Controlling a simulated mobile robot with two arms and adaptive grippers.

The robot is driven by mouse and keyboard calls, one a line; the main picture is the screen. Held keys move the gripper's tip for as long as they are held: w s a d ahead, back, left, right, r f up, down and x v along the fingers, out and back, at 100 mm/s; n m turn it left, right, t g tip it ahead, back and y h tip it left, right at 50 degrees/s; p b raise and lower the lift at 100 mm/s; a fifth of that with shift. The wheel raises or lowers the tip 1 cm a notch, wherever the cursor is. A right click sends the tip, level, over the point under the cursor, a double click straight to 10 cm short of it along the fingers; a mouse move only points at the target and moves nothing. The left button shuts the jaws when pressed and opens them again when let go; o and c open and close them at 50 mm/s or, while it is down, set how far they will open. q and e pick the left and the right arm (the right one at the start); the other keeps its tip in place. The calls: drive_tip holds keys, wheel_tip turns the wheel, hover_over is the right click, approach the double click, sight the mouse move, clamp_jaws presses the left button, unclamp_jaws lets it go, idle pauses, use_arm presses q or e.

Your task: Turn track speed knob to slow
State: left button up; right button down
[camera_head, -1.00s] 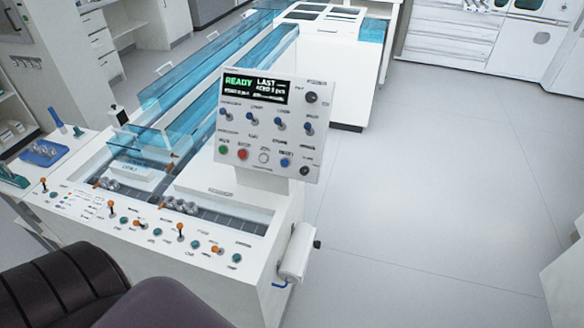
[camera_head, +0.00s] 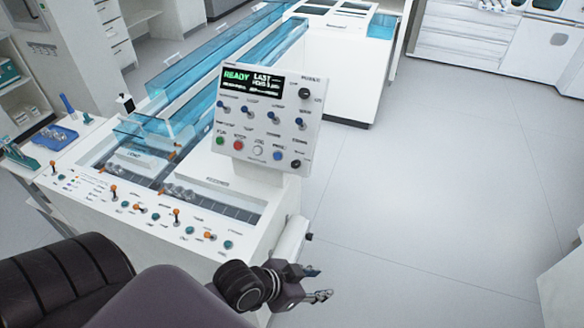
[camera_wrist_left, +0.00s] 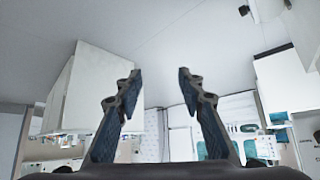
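The white control panel (camera_head: 262,150) stands upright at the near end of the track machine, with a lit display reading READY. It carries two black round knobs, an upper right knob (camera_head: 304,93) and a lower right knob (camera_head: 295,163). Their small labels are too blurred to tell which sets track speed or where each points. My left gripper (camera_head: 318,283) is below and in front of the panel, well apart from both knobs. In the left wrist view its two fingers (camera_wrist_left: 158,80) are spread with nothing between them. My right gripper is not in view.
Several toggles and coloured buttons sit close to the knobs on the panel. The machine's sloping deck (camera_head: 190,212) has orange levers and teal buttons. A white roll (camera_head: 288,242) hangs on its right side. Blue clear track covers (camera_head: 225,45) run back. The floor at right is clear.

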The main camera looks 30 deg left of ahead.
use_arm(q)
drive_tip(key=w+r+t+h, duration=0.1)
drive_tip(key=w+t, duration=0.1)
drive_tip(key=w, duration=0.2)
drive_tip(key=n+t+y, duration=0.2)
drive_tip(key=t+y, duration=0.4)
drive_tip(key=t, duration=0.2)
approach(294, 166)
drive_tip(key=w, duration=0.1)
drive_tip(key=shift+w+a+f+p, duration=0.1)
drive_tip(key=shift+w+p, duration=0.05)
drive_tip(key=shift+w, duration=1.75)
drive_tip(key=shift+w+a+f+p, duration=0.1)
drive_tip(key=shift+w+a+p, duration=0.05)
drive_tip(key=shift+w, duration=1.8)
drive_tip(key=shift+c, duration=0.3)
drive_tip(key=shift+r, duration=0.1)
clamp_jaws()
